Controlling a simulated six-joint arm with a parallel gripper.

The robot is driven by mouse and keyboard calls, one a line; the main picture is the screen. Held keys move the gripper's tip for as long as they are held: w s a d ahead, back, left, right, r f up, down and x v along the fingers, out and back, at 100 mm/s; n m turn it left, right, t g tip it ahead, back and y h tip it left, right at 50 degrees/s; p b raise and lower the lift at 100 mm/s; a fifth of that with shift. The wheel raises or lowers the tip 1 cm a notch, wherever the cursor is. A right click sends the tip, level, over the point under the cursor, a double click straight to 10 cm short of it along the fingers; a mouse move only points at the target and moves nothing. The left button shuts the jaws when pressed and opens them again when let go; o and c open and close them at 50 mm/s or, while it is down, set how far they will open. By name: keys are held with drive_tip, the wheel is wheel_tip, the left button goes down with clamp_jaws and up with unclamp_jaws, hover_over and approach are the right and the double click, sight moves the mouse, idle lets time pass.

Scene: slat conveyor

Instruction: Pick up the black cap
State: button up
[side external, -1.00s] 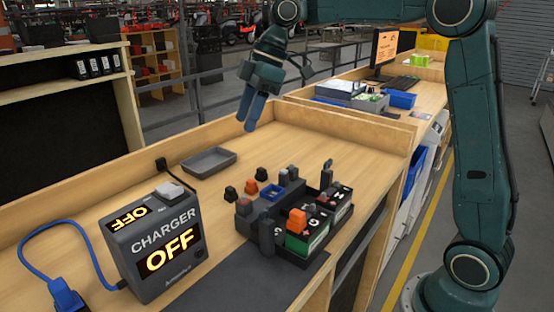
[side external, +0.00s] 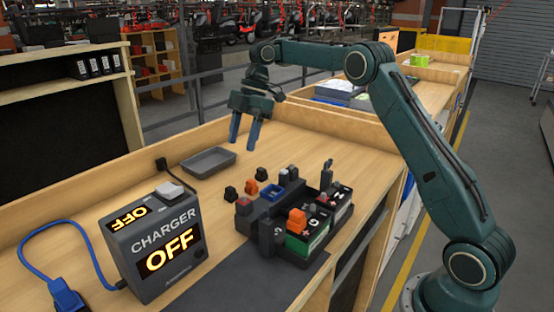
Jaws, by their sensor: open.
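Several small caps stand on the wooden bench. One black cap (side external: 231,193) is at the left of the group, and another black cap (side external: 261,175) is a little farther back. An orange cap (side external: 252,187) stands between them. I cannot tell which black cap the task means. My gripper (side external: 244,145) is open and empty, pointing down above the back of the bench, behind the caps and apart from them. Its two blue fingers are spread.
A shallow grey tray (side external: 208,162) lies left of my gripper. A dark holder (side external: 259,217) with batteries and upright parts stands right of the caps. The charger (side external: 157,240), reading OFF, is at front left. Bare wood lies right of my gripper, with a low wall behind.

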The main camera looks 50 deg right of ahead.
drive_tip(key=shift+a, duration=0.1)
approach(231, 187)
drive_tip(key=shift+x, duration=2.5)
drive_tip(key=shift+f, duration=0.1)
drive_tip(key=shift+x, duration=2.5)
drive_tip(key=shift+a, duration=0.15)
drive_tip(key=shift+c, duration=0.2)
drive_tip(key=c, duration=1)
